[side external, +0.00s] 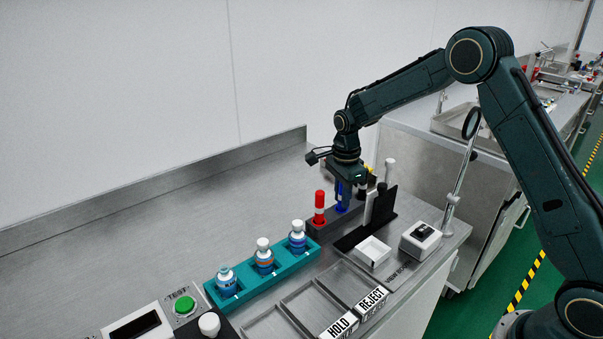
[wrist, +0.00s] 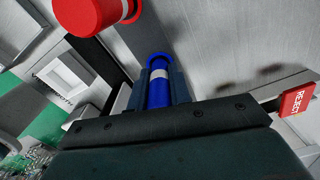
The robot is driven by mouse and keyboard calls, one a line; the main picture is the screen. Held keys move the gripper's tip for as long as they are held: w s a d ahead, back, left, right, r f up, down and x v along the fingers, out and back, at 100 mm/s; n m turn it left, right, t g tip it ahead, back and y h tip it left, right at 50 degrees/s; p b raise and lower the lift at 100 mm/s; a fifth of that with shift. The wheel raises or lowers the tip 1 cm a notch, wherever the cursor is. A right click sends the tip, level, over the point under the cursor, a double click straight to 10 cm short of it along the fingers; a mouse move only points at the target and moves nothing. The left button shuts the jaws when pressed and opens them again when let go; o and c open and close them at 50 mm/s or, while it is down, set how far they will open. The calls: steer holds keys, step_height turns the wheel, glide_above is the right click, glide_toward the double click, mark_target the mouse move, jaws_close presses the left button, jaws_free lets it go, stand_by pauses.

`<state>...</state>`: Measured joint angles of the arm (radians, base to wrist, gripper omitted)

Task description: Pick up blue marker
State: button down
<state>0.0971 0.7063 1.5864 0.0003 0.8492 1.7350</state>
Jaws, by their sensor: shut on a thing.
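The blue marker (wrist: 159,92) has a white band and stands between the fingers of my gripper (wrist: 160,88) in the wrist view. In the side view the blue marker (side external: 341,205) shows only in part under my gripper (side external: 346,184), at the dark grey holder (side external: 345,222). My gripper points down and is shut on the marker. Whether the marker's lower end still sits in the holder I cannot tell. A red marker (side external: 319,207) with a white band stands upright in the holder, left of my gripper; its red top (wrist: 92,12) also shows in the wrist view.
A teal rack (side external: 262,279) with several small bottles stands at the left. A black stand (side external: 372,226) with upright tools is close to the right of my gripper. The bench behind is clear.

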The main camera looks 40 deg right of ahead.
steer(key=shift+r, duration=0.15)
step_height(320, 180, up, 20)
stand_by(0.6)
steer(key=shift+r, duration=0.2)
stand_by(0.6)
steer(key=shift+r, duration=0.35)
steer(key=shift+r, duration=0.35)
steer(key=shift+r, duration=0.7)
steer(key=shift+r, duration=0.35)
steer(key=shift+r, duration=0.3)
steer(key=shift+r, duration=0.1)
